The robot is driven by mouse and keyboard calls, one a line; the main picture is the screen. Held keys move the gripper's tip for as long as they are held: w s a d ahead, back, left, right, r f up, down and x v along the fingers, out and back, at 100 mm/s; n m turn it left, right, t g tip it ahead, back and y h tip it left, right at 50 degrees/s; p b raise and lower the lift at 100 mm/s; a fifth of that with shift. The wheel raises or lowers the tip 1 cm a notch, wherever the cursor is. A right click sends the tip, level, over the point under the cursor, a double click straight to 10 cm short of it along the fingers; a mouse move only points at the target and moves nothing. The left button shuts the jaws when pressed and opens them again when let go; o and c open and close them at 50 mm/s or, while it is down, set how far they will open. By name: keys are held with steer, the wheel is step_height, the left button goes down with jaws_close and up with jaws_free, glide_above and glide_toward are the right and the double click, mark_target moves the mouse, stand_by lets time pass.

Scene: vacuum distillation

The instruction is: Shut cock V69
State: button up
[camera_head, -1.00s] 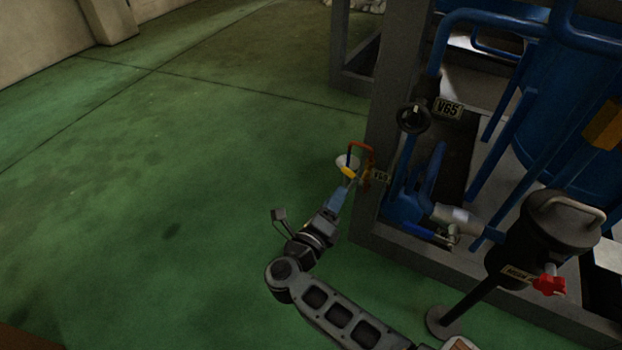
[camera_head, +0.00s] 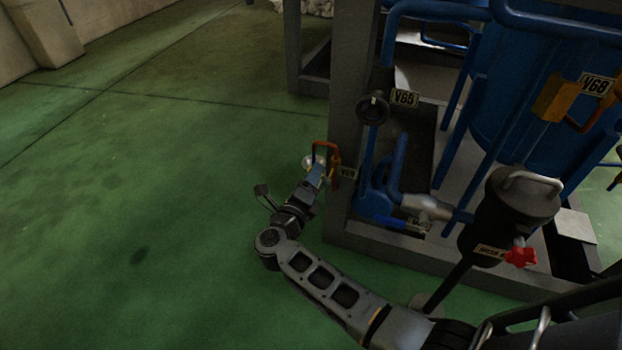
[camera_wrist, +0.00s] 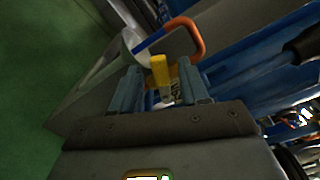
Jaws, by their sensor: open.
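A cock with an orange-red bent handle (camera_head: 325,144) sits by the grey frame post, with a small tag (camera_head: 348,173) beside it that I cannot read surely. My gripper (camera_head: 317,172) is right at this cock, its jaws open. In the wrist view the two fingers (camera_wrist: 161,88) stand either side of a yellow piece (camera_wrist: 160,70) of the cock. The orange handle (camera_wrist: 187,32) rises beyond the fingertips, and part of a tag (camera_wrist: 173,91) shows between the fingers. Whether the fingers touch the cock I cannot tell.
A black handwheel (camera_head: 373,108) with tag V65 (camera_head: 404,97) is above right. The grey post (camera_head: 352,75) stands close to my gripper. The green floor (camera_head: 150,200) at left is clear.

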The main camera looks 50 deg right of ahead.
jaws_close()
stand_by(0.3)
steer(key=n, duration=0.1)
steer(key=f+n+p, duration=0.1)
steer(key=n, duration=0.1)
steer(key=n+p, duration=0.1)
steer(key=n, duration=0.1)
steer(key=shift+w+f, duration=0.15)
steer(key=shift+f, duration=0.25)
jaws_free()
